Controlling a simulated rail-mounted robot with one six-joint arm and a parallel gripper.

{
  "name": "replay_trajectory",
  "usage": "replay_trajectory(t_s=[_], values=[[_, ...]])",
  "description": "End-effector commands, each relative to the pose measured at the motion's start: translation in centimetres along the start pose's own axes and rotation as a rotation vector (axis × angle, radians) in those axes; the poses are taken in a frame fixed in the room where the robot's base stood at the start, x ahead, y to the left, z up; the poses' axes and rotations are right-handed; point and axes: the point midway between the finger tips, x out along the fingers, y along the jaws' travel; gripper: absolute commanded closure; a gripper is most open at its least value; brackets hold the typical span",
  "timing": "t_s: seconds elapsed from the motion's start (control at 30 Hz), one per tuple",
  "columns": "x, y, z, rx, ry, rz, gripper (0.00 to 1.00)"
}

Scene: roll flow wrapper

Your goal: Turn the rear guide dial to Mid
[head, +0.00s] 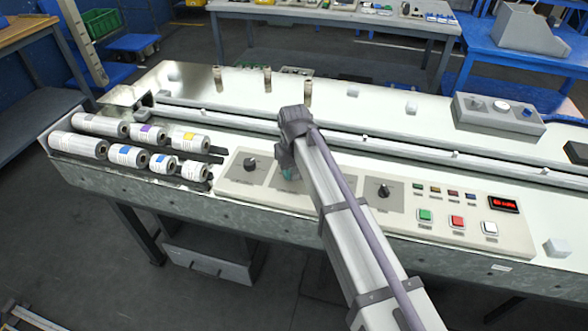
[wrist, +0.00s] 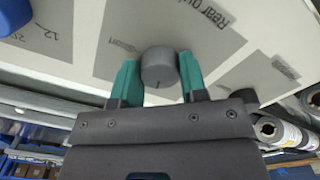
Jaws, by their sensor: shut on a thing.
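The rear guide dial (wrist: 158,68) is a round grey knob on a grey label plate. The plate's visible lettering begins "Rear gui" in the wrist view. My gripper (wrist: 160,70) has its two teal fingers on either side of the dial, shut on it. A position label at the dial's left is too blurred to read surely.
A black dial (head: 251,164) is left of my gripper and another black dial (head: 384,191) is right of it. Green (head: 425,215), red (head: 457,221) and white (head: 490,228) buttons sit further right. Film rolls (head: 128,155) lie at the left. A long rail (head: 400,146) runs behind.

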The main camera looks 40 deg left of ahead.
Motion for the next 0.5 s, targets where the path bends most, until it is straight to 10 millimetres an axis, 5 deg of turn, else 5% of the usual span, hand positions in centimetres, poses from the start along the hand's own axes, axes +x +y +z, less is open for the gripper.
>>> replay_trajectory(t_s=[0.5], values=[[0.02,-0.01,0.05,0.48,-0.001,0.0,0.84]])
